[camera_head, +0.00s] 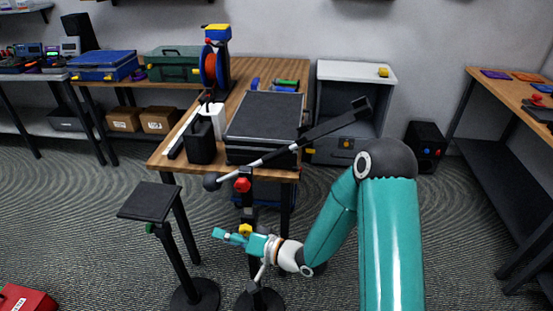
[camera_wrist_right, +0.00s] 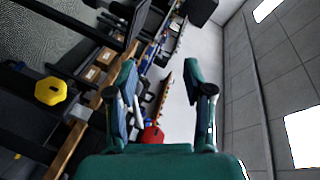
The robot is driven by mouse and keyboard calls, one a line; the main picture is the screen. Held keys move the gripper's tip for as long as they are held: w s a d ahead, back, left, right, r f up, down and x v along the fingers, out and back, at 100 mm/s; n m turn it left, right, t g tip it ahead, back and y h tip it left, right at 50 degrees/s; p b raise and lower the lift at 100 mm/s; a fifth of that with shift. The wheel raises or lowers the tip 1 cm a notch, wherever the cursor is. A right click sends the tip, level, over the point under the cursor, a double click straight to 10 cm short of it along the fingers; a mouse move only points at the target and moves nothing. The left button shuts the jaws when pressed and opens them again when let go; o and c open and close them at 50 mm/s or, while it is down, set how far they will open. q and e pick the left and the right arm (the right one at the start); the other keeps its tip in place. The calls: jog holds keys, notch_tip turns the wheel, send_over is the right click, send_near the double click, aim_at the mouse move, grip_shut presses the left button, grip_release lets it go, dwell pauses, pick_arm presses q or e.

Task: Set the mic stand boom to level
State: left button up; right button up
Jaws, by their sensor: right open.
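The mic stand (camera_head: 246,213) stands in front of the wooden table, its round base on the floor. Its boom (camera_head: 283,152) is tilted: the right end is high and the left end, with a dark rounded tip, is low. A red knob (camera_head: 242,184) sits near the boom's pivot, and a yellow knob (camera_head: 246,230) lower on the pole. My right gripper (camera_head: 235,238) is open at the pole near the yellow knob, below the boom. In the right wrist view its open fingers (camera_wrist_right: 165,92) are apart, with a yellow knob (camera_wrist_right: 50,90) to their left. My left gripper is not in view.
A black music-stand-like post (camera_head: 150,203) stands to the left. The wooden table (camera_head: 262,73) behind holds a dark flat case (camera_head: 265,115), a cable reel (camera_head: 215,60) and black and white blocks. A red box (camera_head: 25,299) lies at lower left. Another table (camera_head: 520,95) stands right.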

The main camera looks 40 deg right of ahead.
jog(key=s+d+r+t+h, duration=0.2)
jog(key=s+d+r+t, duration=0.15)
jog(key=d+r, duration=0.75)
jog(key=m+h, duration=0.1)
jog(key=h, duration=0.3)
send_near(277, 155)
jog(key=w+p, duration=0.1)
jog(key=w, duration=0.2)
jog(key=w+p, duration=0.1)
jog(key=w, duration=0.3)
jog(key=w+p, duration=0.1)
jog(key=w, duration=0.3)
jog(key=shift+d+f, duration=0.25)
jog(key=shift+f, duration=0.15)
grip_shut()
